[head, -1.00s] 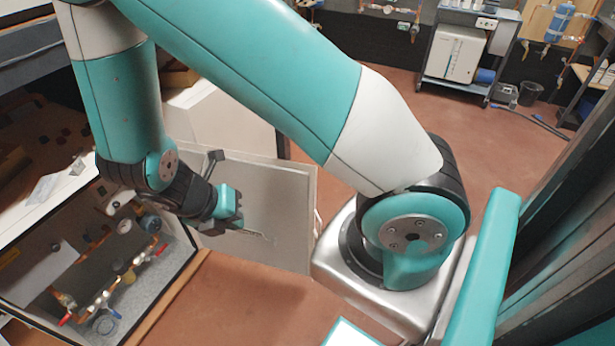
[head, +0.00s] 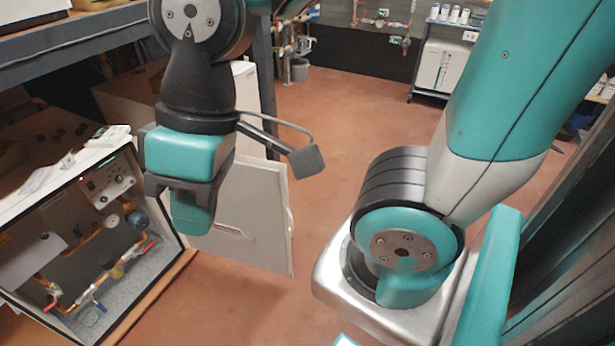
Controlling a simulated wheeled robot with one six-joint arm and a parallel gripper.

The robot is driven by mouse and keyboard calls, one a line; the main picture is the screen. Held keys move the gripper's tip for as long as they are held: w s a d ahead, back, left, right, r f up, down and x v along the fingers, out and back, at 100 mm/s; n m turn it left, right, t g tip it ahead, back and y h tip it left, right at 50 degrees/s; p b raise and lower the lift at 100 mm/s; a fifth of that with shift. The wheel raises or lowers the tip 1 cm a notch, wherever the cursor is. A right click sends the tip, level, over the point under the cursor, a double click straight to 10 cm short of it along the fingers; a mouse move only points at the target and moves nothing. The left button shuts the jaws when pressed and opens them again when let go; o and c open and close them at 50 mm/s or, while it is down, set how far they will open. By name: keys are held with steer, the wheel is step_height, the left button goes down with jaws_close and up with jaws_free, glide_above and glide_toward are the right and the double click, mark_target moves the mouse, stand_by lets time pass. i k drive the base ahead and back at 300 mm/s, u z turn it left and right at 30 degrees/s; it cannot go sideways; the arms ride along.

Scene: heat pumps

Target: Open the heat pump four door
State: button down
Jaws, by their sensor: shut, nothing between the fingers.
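The heat pump (head: 68,270) stands at the lower left as an open-fronted cabinet with pipes and red valve handles inside. Its white door (head: 262,215) is swung out to the right, hinge side near the cabinet, with a recessed handle (head: 235,232) on the face I see. My gripper (head: 190,220) points down in front of the door and the cabinet's right edge. Its fingers are together and hold nothing. It hides the left part of the door. I cannot tell from this view how far the gripper is from the door.
A dark shelf frame (head: 95,38) rises over the cabinet at the left. A white box (head: 245,90) stands behind the door. A wheeled cart (head: 438,70) stands at the back.

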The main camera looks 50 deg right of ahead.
mark_target(252, 199)
steer(key=k, duration=0.85)
steer(key=z, duration=0.6)
steer(key=i, duration=1.45)
steer(key=u, duration=0.75)
